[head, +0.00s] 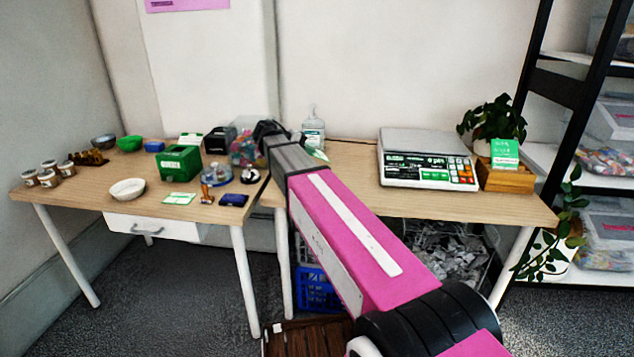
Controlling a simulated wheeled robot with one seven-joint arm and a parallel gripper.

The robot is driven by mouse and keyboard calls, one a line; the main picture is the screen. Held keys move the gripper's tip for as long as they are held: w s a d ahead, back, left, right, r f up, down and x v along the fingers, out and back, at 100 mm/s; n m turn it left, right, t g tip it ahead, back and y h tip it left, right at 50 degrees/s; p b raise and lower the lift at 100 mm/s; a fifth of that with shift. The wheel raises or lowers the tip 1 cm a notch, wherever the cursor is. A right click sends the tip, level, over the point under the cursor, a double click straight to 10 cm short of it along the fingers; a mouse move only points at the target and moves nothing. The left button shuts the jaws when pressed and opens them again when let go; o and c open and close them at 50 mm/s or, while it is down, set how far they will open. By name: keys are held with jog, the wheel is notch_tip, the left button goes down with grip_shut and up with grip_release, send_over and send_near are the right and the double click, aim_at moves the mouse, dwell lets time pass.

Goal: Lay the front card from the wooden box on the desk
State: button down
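A wooden box (506,181) stands at the right end of the right desk (345,180). A green and white card (505,153) stands upright at its front, rising above the rim. Whether other cards are behind it cannot be made out. My gripper (268,129) is far to the left of the box, at the end of my pink and grey arm, over the back of the desks. Its fingertips are too small and dark to show whether they are open or shut.
A scale (428,158) stands just left of the box, and a leafy plant (491,118) is behind it. A pump bottle (313,130) stands farther left. The left desk (95,187) holds a green box (180,163), a white bowl (127,189) and a flat green card (179,198). A black shelf frame (575,95) is at right.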

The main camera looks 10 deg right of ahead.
jog(key=shift+d+f, duration=0.1)
jog(key=shift+f, duration=4.3)
jog(key=c, duration=1.8)
grip_release()
jog(key=shift+o, duration=1.3)
jog(key=shift+v, duration=4.05)
jog(key=shift+r, duration=0.15)
